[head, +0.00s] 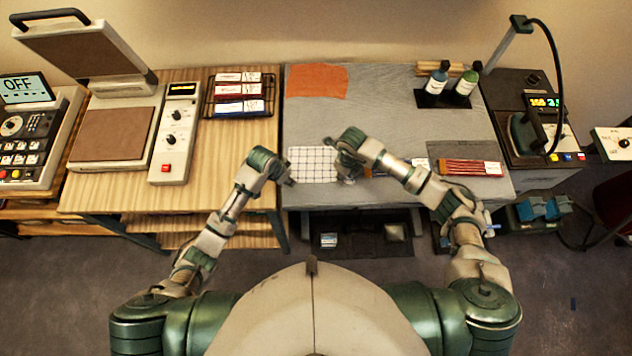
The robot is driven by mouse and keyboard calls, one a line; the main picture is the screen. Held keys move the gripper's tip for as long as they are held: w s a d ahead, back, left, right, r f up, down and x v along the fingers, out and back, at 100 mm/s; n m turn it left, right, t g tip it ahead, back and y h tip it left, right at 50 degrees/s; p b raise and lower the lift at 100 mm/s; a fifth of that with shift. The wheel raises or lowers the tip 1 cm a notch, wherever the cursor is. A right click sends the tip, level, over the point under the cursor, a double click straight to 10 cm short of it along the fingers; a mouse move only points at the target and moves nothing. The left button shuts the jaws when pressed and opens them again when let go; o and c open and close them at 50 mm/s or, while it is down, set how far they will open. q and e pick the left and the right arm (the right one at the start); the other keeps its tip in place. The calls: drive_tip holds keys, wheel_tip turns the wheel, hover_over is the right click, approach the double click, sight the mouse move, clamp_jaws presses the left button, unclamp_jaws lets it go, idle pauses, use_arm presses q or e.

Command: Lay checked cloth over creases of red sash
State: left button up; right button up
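The white checked cloth (309,164) lies flat on the grey table covering, left of centre. My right gripper (347,175) is low over its right end and hides part of it. I cannot tell whether the fingers touch or pinch the cloth. My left gripper (290,181) is beside the cloth's left edge, small and partly hidden by its own wrist. A long red strip with lengthwise lines (468,167), which looks like the creased red sash, lies at the right on a dark grey board (462,149). The checked cloth and the red strip are apart.
A plain orange cloth (317,80) lies at the back left of the grey table (400,100). Two bottles (436,82) stand at the back right. An iron (527,133) on a control unit is right of the table. A heat press (115,130) stands left.

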use_arm(q)
drive_tip(key=shift+s+d+f, duration=0.15)
drive_tip(key=shift+d, duration=0.25)
drive_tip(key=c, duration=0.4)
use_arm(e)
drive_tip(key=shift+s+d, duration=0.1)
drive_tip(key=shift+d, duration=0.5)
drive_tip(key=c, duration=0.4)
use_arm(q)
drive_tip(key=shift+d, duration=0.7)
clamp_jaws()
use_arm(e)
drive_tip(key=shift+d+f, duration=0.25)
drive_tip(key=shift+d, duration=0.4)
clamp_jaws()
use_arm(q)
drive_tip(key=shift+a+f, duration=0.1)
drive_tip(key=shift+a, duration=0.6)
use_arm(e)
drive_tip(key=shift+s+a, duration=0.1)
drive_tip(key=shift+a, duration=0.5)
use_arm(q)
drive_tip(key=shift+d, duration=0.2)
use_arm(e)
drive_tip(key=shift+d+f, duration=0.1)
